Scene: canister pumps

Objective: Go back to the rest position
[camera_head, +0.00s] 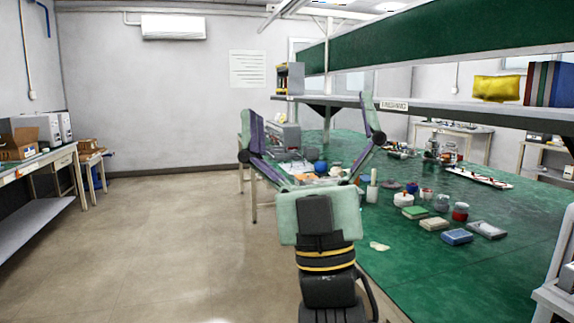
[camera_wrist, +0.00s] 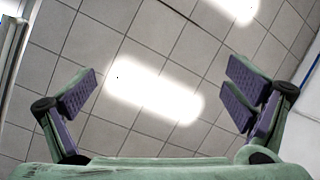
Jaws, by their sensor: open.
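My gripper (camera_head: 312,125) is raised in the head view, in front of the far end of the green table (camera_head: 410,270). Its two fingers are spread wide apart with nothing between them. In the wrist view my gripper (camera_wrist: 162,95) is also open and empty. The wrist camera looks up at the tiled ceiling and its bright lamps (camera_wrist: 150,88). The gripper and wrist hide part of the table's far left side in the head view.
The floor (camera_head: 150,240) to the left is clear. A bench (camera_head: 40,165) with boxes stands at far left.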

